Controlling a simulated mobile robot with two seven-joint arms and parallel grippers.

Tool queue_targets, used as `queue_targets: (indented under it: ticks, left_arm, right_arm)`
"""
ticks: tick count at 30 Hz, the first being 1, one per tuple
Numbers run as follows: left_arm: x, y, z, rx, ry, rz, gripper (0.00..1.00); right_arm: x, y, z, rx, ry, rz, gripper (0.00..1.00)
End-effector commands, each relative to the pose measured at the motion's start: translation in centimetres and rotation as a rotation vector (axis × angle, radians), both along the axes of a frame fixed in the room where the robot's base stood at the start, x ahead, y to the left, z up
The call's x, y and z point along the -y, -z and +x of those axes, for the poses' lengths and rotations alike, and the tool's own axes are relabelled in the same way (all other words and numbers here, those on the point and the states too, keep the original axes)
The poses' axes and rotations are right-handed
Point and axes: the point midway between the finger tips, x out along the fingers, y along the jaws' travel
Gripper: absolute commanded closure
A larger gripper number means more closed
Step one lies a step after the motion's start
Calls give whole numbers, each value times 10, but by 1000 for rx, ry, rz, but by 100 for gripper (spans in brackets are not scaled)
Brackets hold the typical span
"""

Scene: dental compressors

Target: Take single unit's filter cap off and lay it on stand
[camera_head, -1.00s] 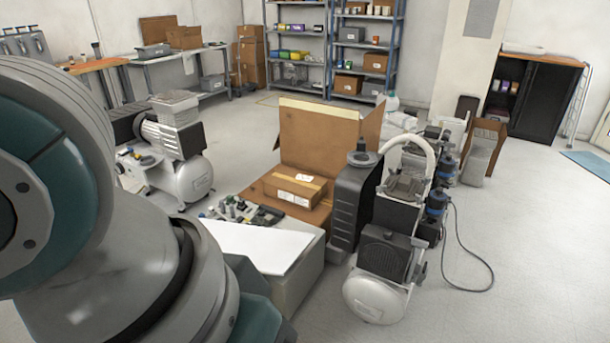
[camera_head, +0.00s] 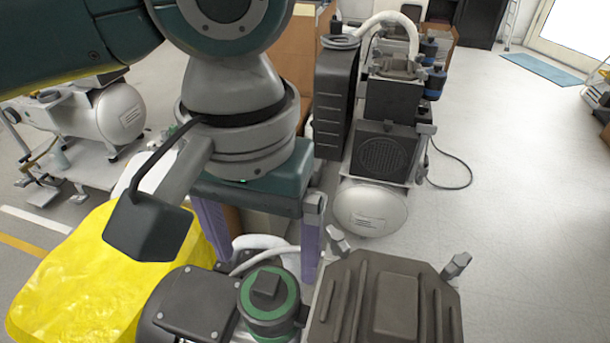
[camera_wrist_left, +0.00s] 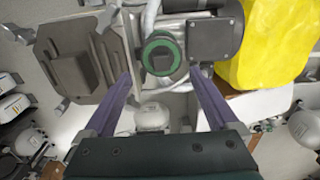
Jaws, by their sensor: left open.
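The filter cap (camera_head: 268,290), a green ring with a dark square knob, sits on the near compressor unit (camera_head: 385,300). It shows from above in the left wrist view (camera_wrist_left: 160,58). My left gripper (camera_head: 264,268) is open, its two purple fingers pointing down on either side of the cap's far edge. In the left wrist view the fingers (camera_wrist_left: 160,78) reach toward the cap with a gap between them and nothing held. A white-topped surface (camera_wrist_left: 265,102), perhaps the stand, lies at the right of that view; my arm mostly hides that area in the head view. My right gripper is not seen.
A dark motor cover (camera_head: 200,305) stands directly left of the cap and a pale hose curves behind it. A yellow sheet or bag (camera_head: 90,275) lies at the left. Another compressor (camera_head: 385,150) stands beyond. Open floor (camera_head: 520,180) lies at the right.

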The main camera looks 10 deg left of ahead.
Motion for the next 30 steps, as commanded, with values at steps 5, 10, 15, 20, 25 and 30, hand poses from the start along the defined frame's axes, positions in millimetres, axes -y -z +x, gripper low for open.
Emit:
queue_targets:
  ticks: [5,10,15,20,25,30]
  left_arm:
    - [-1,19,-1,1,2,1,7]
    - [-2,48,-2,1,2,1,7]
    - [-2,60,-2,3,3,-1,7]
    - [-1,60,-2,3,4,-1,7]
    - [-1,60,-2,3,4,-1,20]
    - [-2,60,-2,3,4,0,40]
  right_arm:
    - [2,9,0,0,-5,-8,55]
    - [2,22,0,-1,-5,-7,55]
    - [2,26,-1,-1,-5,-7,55]
    - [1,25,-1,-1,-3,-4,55]
    - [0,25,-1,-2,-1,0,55]
    - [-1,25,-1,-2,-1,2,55]
